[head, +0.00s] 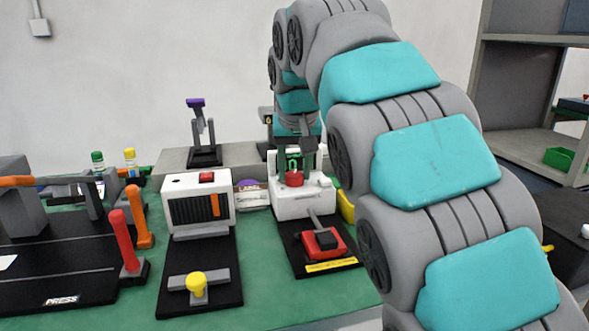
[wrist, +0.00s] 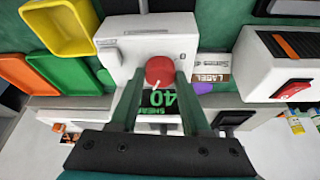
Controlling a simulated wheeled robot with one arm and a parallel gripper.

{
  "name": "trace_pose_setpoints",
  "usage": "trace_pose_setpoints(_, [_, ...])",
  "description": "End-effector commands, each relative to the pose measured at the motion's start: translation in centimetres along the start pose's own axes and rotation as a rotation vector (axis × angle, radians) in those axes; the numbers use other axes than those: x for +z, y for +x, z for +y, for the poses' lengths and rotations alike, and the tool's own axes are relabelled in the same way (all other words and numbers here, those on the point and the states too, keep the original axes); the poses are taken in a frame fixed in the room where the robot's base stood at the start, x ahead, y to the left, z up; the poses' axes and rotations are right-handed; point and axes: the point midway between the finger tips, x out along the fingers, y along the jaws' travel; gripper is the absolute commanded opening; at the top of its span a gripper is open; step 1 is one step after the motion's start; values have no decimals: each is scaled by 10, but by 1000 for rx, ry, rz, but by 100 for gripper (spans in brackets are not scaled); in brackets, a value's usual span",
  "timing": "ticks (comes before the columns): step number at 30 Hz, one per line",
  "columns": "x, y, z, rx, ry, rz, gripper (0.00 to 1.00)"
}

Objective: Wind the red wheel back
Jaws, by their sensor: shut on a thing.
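The red wheel (head: 293,178) sits on a white device (head: 299,206) on the green bench. In the wrist view the red wheel (wrist: 159,70) is round, with a small pale mark near its lower edge. My gripper (head: 294,170) comes down from above, and in the wrist view its fingertips (wrist: 160,78) are shut on the wheel's two sides. A dark display (wrist: 160,99) with green digits that look like 40 and partly hidden lettering shows between the fingers. The finger contacts are partly hidden.
A white unit with a red switch (head: 207,178) stands to the left. A red block (head: 323,243) sits on a black base in front. Yellow (wrist: 65,27), green (wrist: 62,68) and orange (wrist: 22,76) bins lie left of the device in the wrist view.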

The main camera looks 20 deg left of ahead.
Motion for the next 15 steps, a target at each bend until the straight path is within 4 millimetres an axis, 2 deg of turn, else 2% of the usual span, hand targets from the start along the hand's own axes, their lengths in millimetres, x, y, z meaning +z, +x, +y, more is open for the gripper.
trace_pose_setpoints(8, [0,0,0,-8,-16,0,0])
trace_pose_setpoints(15, [0,2,1,-48,-108,0,0])
